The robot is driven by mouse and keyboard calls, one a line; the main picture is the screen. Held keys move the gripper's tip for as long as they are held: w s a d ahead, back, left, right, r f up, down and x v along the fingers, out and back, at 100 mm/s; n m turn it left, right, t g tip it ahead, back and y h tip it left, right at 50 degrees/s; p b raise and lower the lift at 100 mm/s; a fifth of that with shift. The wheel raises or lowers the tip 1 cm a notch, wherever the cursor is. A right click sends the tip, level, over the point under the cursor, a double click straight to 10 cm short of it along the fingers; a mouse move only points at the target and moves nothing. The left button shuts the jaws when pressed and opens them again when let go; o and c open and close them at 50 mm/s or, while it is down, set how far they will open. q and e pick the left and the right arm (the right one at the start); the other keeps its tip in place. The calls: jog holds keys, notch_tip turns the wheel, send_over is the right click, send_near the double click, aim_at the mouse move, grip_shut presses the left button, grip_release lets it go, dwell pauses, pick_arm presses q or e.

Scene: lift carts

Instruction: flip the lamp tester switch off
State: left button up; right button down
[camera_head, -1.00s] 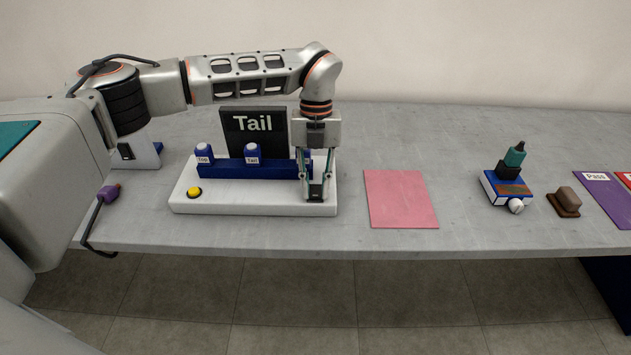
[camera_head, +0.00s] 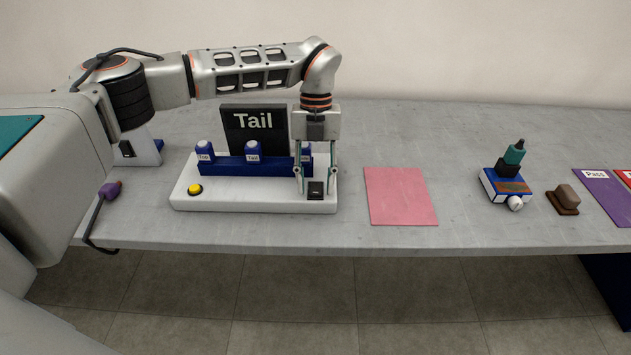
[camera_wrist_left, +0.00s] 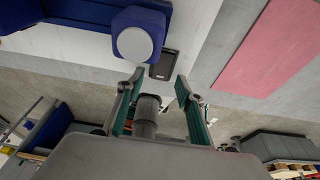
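The lamp tester is a white base (camera_head: 250,205) with a blue socket bar (camera_head: 222,167), a yellow button (camera_head: 195,189) and a black switch (camera_head: 316,189) at its right end. Blue-capped lamps stand in the bar; the right one is partly hidden by my gripper. A black sign reading "Tail" (camera_head: 253,122) stands behind. My left gripper (camera_head: 315,191) points down over the switch, its fingers open and apart on either side of it, with nothing held. In the left wrist view the switch (camera_wrist_left: 164,65) shows just beyond the open fingertips. Its rocker position is unclear. My right gripper is not in view.
A pink mat (camera_head: 400,197) lies right of the tester. Further right are a blue box-like device (camera_head: 505,188), a brown block (camera_head: 566,199) and a purple "Pass" mat (camera_head: 603,190). A purple-tipped tool (camera_head: 110,190) is at the left. The table between tester and pink mat is clear.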

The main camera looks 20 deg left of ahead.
aim_at(316, 183)
pick_arm(q)
jog(key=v, duration=1.1)
jog(key=shift+r, duration=0.3)
